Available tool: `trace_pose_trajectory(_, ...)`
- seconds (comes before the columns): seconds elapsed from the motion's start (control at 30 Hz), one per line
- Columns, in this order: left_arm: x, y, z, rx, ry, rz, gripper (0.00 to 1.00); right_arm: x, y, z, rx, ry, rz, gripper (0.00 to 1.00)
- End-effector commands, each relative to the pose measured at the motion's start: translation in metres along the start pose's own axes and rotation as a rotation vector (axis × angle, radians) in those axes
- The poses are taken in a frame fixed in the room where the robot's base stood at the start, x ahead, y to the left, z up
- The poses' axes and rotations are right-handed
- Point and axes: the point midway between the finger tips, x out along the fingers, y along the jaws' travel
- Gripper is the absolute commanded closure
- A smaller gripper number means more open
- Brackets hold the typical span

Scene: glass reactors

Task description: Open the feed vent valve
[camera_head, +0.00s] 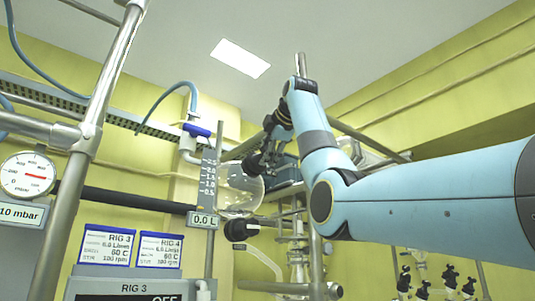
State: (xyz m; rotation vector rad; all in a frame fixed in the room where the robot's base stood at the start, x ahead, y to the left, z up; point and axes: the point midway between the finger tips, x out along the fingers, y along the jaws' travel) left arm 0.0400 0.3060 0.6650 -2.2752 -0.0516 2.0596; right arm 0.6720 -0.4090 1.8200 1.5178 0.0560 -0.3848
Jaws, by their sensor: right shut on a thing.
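My right gripper (262,162) comes down from the blue right arm at the upper part of the clear glass feed vessel (240,188). Its fingers are shut on a small part there, which looks like the feed vent valve handle. The fingers hide most of that part, so I cannot tell how the handle is turned. A blue-handled valve (197,130) sits on white pipework to the left, apart from the gripper. A grey level scale (209,178) stands beside the vessel, with a 0.0 L display (204,220) below. My left gripper is out of view.
A steel post (100,110) rises at the left, near a pressure gauge (28,175). A dark round knob (236,230) is under the vessel. Several black-topped fittings (449,275) are at the lower right.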

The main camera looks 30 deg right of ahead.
Motion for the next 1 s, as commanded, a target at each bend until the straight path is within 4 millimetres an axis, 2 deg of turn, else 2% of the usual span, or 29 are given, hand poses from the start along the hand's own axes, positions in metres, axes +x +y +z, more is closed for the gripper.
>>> trace_pose_trajectory(0.03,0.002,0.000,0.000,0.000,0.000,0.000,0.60,0.002,-0.005,0.000,-0.041,0.001,0.002,0.86)
trace_pose_trajectory(0.47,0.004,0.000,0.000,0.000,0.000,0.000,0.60,0.002,-0.004,0.000,-0.433,0.002,0.119,0.86)
trace_pose_trajectory(1.0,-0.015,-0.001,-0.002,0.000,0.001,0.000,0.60,0.002,-0.003,0.001,-0.917,0.005,0.263,0.86)
